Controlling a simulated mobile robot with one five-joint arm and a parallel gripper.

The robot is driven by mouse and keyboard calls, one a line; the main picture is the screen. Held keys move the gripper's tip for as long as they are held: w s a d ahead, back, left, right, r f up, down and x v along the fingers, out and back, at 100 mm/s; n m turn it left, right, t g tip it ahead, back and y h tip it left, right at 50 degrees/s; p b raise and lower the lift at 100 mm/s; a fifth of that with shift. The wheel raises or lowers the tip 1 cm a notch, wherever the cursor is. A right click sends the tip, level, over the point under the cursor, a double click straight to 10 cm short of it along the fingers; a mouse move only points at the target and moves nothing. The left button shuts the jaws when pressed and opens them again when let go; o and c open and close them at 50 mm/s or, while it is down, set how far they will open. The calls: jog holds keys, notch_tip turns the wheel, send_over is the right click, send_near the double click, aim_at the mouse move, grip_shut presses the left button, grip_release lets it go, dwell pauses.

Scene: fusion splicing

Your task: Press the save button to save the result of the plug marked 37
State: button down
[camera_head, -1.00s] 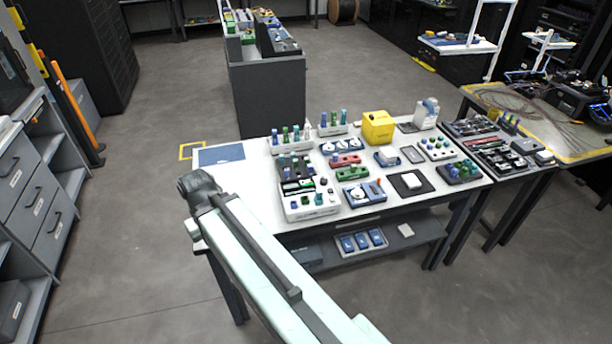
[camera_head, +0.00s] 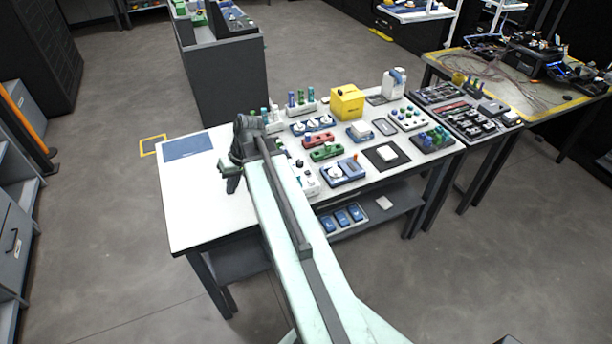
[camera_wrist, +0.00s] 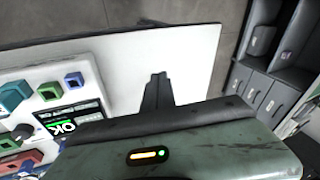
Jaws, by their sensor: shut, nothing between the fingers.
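My gripper (camera_head: 233,186) is shut and empty above the bare left part of the white table (camera_head: 200,215). Its closed fingertips (camera_wrist: 158,78) point over bare tabletop in the wrist view. To their left is a white device with a dark screen (camera_wrist: 88,112) showing a green "OK". Green (camera_wrist: 50,91) and blue (camera_wrist: 75,79) square pieces stand beside the screen. A dark knob (camera_wrist: 22,131) is left of it. In the head view my arm hides most of this device. I cannot make out which part is the save button, nor any number 37.
Racks of coloured pieces (camera_head: 301,104), a yellow box (camera_head: 347,103), a white bottle (camera_head: 393,84) and small fixtures crowd the table's middle and right. A blue mat (camera_head: 188,146) lies at the back left. The front left tabletop is clear. Drawers (camera_wrist: 262,95) stand beyond the table.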

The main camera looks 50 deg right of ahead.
jog(key=s+d+r+m+t+b, duration=0.1)
jog(key=d+t, duration=0.1)
jog(key=d, duration=0.7)
jog(key=s+d+r+m+t, duration=0.1)
jog(key=s+d+t, duration=0.1)
jog(key=d, duration=0.8)
jog(key=r+m+t+h, duration=0.1)
jog(key=r+m+t, duration=0.1)
send_over(310, 173)
jog(key=shift+d+f+b, duration=0.1)
jog(key=shift+f+b, duration=0.15)
jog(key=shift+b, duration=0.15)
jog(key=shift+f, duration=0.15)
notch_tip(310, 173, down, 9)
jog(key=b, duration=0.9)
jog(key=shift+w, duration=0.1)
jog(key=shift+r, duration=0.2)
jog(key=shift+f+b, duration=0.3)
jog(key=shift+f, duration=0.1)
